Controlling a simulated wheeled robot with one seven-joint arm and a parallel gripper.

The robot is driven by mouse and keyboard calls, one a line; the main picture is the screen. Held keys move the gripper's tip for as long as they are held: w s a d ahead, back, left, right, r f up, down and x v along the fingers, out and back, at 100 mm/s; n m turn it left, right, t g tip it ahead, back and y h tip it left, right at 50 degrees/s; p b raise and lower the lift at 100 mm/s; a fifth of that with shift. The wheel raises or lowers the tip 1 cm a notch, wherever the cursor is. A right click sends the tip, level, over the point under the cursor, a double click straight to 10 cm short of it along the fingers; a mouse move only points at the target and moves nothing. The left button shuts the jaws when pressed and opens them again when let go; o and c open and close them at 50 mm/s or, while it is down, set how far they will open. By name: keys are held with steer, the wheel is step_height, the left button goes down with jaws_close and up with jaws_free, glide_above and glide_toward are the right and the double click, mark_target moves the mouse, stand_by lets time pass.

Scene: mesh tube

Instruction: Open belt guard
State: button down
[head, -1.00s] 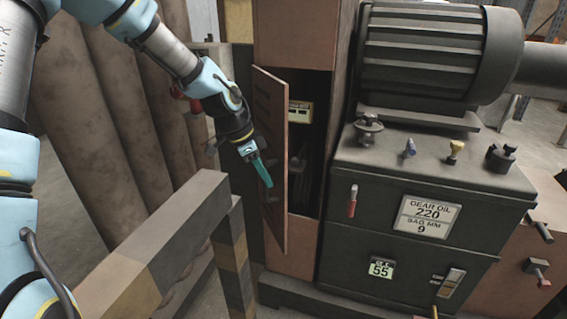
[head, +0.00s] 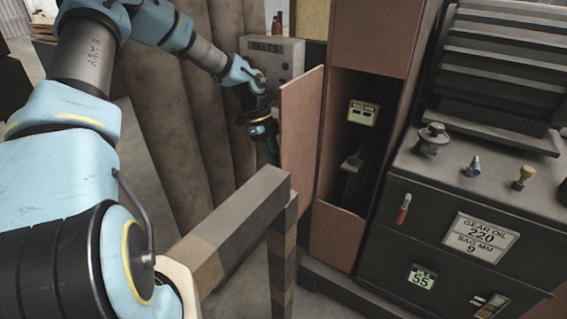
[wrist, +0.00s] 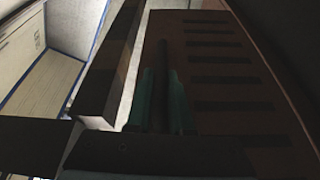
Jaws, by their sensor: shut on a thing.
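The belt guard is a brown door (head: 298,125) that stands swung open on the left side of a tall brown housing (head: 338,235), seen in the head view. Its slotted face (wrist: 225,80) fills the right of the dark wrist view. My gripper (head: 270,153) is at the outer left face of the door, its fingertips partly hidden behind the rail. In the wrist view, its teal fingers (wrist: 162,85) are shut on a dark upright handle (wrist: 161,60) on the door.
A dark opening (head: 352,130) with a small yellow label shows behind the door. A grey rail (head: 225,232) stands in front of the gripper. Large brown rolls (head: 175,100) and a grey box marked BELTS (head: 285,55) are behind the arm. A dark machine cabinet (head: 440,215) stands right.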

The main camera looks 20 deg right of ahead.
steer(key=shift+w+a, duration=0.2)
steer(key=shift+w, duration=0.15)
steer(key=c, duration=0.8)
jaws_free()
steer(key=shift+r, duration=0.1)
steer(key=b+v, duration=0.2)
steer(key=v, duration=0.8)
steer(key=shift+r+b, duration=0.3)
steer(key=shift+b, duration=0.1)
steer(key=shift+a, duration=0.1)
